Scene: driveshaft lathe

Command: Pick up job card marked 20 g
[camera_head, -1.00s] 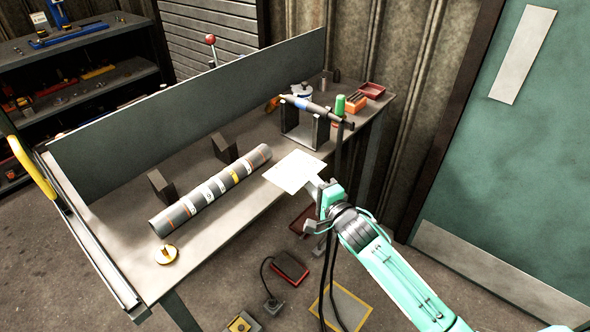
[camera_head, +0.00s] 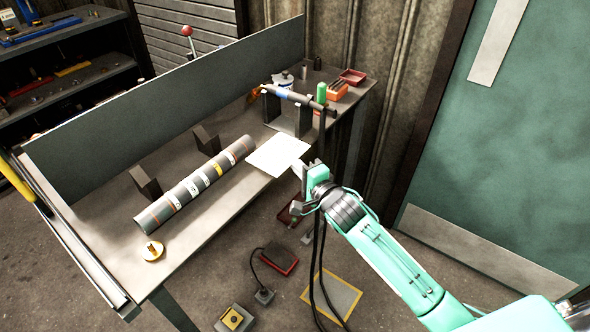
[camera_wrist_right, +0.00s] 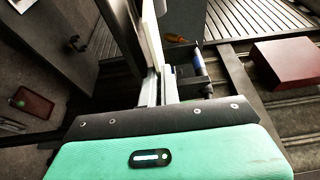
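A plain white card (camera_head: 277,155) is over the front part of the workbench, right of the banded shaft. No marking on it can be read. My right gripper (camera_head: 300,170) is at the card's right-hand edge, on the bench's front side. In the right wrist view the card (camera_wrist_right: 152,40) shows nearly edge-on as a pale strip, between the fingers (camera_wrist_right: 160,88), which look closed on it. Whether the card touches the bench top cannot be told. My left gripper is not in view.
The grey banded shaft (camera_head: 195,185) lies on the bench (camera_head: 215,215). Dark blocks (camera_head: 145,182) stand behind it. A stand with a rod (camera_head: 303,103), a green-topped item (camera_head: 321,93) and a red tray (camera_head: 352,77) are at the far right. Pedals (camera_head: 279,262) lie on the floor.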

